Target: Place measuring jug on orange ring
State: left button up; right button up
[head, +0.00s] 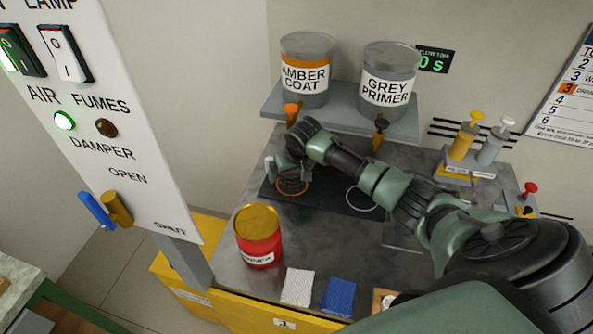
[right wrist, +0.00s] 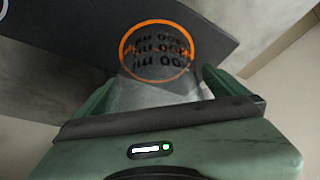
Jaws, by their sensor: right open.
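The orange ring (head: 292,185) is marked on a dark mat on the bench in the head view. In the right wrist view the orange ring (right wrist: 122,48) shows around the far end of the clear measuring jug (right wrist: 155,94), with dark graduation marks inside it. The jug appears to be at the ring; I cannot tell whether its base touches the mat. My right gripper (right wrist: 168,98) is open, with its fingers on either side of the jug. In the head view my right gripper (head: 288,170) is over the ring and largely hides the jug. My left gripper is not in view.
A white ring (head: 364,199) is on the same dark mat (head: 328,196). A red can (head: 259,243) stands at the front left. White (head: 298,286) and blue (head: 339,297) cloths lie at the front edge. Paint tanks sit on a shelf (head: 345,119) behind.

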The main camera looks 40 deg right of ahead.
jog(key=shift+s+r, duration=0.1)
jog(key=shift+r, duration=0.3)
jog(key=s, duration=0.3)
jog(key=s+a+b, duration=0.1)
jog(key=s, duration=0.3)
jog(key=s+a+b, duration=0.1)
jog(key=s, duration=0.3)
jog(key=shift+a, duration=0.1)
jog(key=shift+s+a+r, duration=0.1)
jog(key=shift+s, duration=0.35)
